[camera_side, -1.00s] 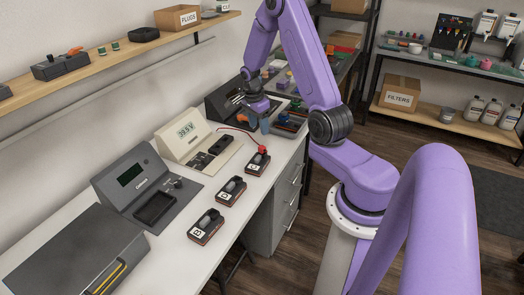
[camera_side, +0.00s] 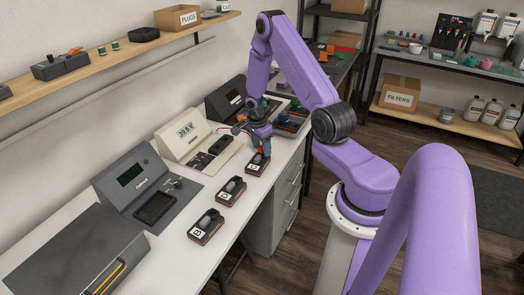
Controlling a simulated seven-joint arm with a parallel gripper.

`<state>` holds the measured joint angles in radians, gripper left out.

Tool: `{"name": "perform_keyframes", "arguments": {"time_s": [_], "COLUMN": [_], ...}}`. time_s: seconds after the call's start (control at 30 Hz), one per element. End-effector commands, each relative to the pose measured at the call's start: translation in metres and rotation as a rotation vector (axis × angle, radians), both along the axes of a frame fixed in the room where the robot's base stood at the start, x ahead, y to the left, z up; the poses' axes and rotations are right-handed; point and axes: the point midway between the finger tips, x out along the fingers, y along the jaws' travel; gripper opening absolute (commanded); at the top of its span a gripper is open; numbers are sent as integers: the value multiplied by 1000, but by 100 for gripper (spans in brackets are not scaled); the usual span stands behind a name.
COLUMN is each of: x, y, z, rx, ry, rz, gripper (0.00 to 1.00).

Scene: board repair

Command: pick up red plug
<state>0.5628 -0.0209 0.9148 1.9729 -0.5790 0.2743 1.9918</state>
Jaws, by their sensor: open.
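The red plug (camera_side: 264,148) sits on top of the nearest-to-gripper small board block (camera_side: 257,164), at the right end of a row of similar blocks on the white bench. My gripper (camera_side: 262,144) points down right over the plug, with its fingers beside or just above it. The gripper is open. The fingers partly hide the plug and its red cable, so I cannot tell whether they touch the plug.
Two more blocks (camera_side: 231,191) (camera_side: 206,226) stand along the bench's front edge. A beige meter (camera_side: 188,138) and a dark grey device (camera_side: 140,183) stand behind them. A dark case (camera_side: 65,255) lies at the near left.

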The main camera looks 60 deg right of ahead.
Motion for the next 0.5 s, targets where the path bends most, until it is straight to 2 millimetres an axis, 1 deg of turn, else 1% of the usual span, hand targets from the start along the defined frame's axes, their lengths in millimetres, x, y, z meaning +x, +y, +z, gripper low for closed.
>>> {"name": "perform_keyframes", "arguments": {"time_s": [0.23,0.27,0.3,0.37,0.4,0.5], "x": [0,0,0,0,0,0], "y": [0,0,0,0,0,0], "z": [-1,-1,-1,-1,-1,-1], "rx": [0,0,0,0,0,0], "ry": [-1,-1,-1,-1,0,0], "rz": [0,0,0,0,1,1], "gripper": [55,46,33,13,0,0]}}
